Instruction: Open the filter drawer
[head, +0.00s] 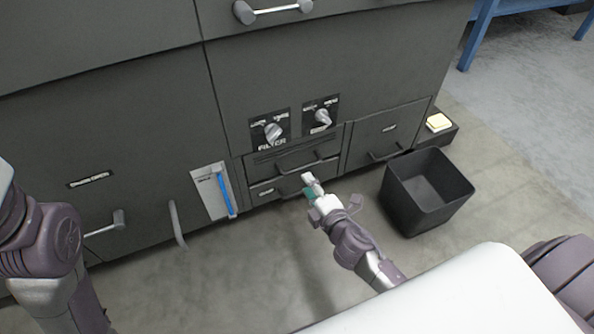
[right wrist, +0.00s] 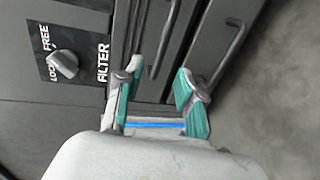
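The dark machine front has two stacked small drawers, both shut: an upper drawer (head: 285,158) and a lower drawer (head: 262,192). The FILTER knob (head: 272,131) sits above them; it also shows in the right wrist view (right wrist: 63,66) with LOCK and FREE marks. Which drawer is the filter drawer I cannot read. My right gripper (head: 309,186) is open and empty in front of the drawers. In the right wrist view its teal-padded fingers (right wrist: 157,103) are spread near the end of one bar handle (right wrist: 165,42); another handle (right wrist: 230,52) lies right of them. My left gripper is out of view.
A black open bin (head: 440,215) stands on the floor right of my right gripper. Another drawer (head: 385,137) with a handle is beside the stack. A blue lever (head: 225,193) and a curved grey pipe (head: 177,225) are at the left.

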